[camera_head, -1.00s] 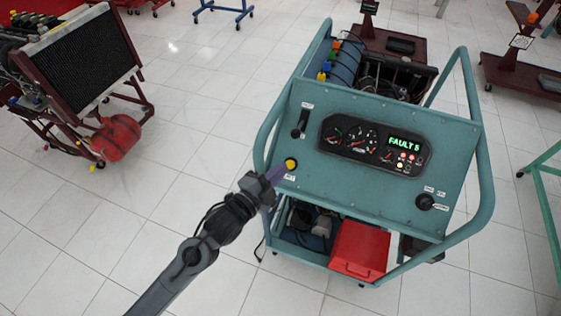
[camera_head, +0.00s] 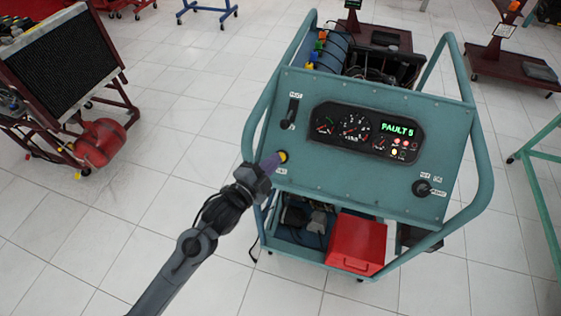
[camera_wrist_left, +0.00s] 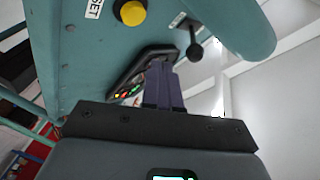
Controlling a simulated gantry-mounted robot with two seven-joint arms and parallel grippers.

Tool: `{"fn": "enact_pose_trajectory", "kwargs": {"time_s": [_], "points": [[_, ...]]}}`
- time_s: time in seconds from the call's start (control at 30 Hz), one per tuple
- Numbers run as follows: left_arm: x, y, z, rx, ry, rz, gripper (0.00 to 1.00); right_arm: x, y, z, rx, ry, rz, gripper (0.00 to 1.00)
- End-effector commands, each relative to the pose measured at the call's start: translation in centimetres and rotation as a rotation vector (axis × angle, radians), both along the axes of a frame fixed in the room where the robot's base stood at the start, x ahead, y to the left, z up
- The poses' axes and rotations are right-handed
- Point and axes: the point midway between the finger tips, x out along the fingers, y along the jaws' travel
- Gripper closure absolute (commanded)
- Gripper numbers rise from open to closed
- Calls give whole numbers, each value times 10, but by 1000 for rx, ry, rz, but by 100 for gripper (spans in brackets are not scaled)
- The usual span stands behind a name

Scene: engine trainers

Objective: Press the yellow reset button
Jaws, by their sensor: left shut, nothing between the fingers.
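The yellow reset button (camera_head: 283,156) sits at the left side of the sloping teal panel (camera_head: 340,183), above a small label. It also shows at the top of the left wrist view (camera_wrist_left: 131,13), round and uncovered. My left gripper (camera_head: 272,162) is shut and empty, its purple fingers close to the button's left side in the head view. In the left wrist view its fingertips (camera_wrist_left: 160,68) lie below and right of the button. I cannot tell whether they touch it. My right gripper is not in view.
The dark gauge cluster (camera_head: 366,133) reads FAULT 5 in green, with small lamps beneath. A black lever (camera_head: 291,112) stands above the button and a black knob (camera_head: 422,188) at lower right. Teal tube rails (camera_head: 480,150) flank the panel. A red box (camera_head: 356,243) sits below.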

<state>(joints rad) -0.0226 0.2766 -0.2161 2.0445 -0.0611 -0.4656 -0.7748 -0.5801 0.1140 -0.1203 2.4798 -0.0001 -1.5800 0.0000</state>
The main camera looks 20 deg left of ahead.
Motion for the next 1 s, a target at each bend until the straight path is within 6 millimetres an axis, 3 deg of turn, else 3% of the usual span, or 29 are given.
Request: {"fn": "enact_pose_trajectory", "kwargs": {"time_s": [0.1, 0.43, 1.0], "points": [[10, 0, -15, -1, -1, 1, 100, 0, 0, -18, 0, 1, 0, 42], [26, 1, -29, 0, -1, 0, 100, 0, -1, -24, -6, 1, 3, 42], [28, 1, -31, 0, -1, 0, 100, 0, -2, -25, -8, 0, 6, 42]]}}
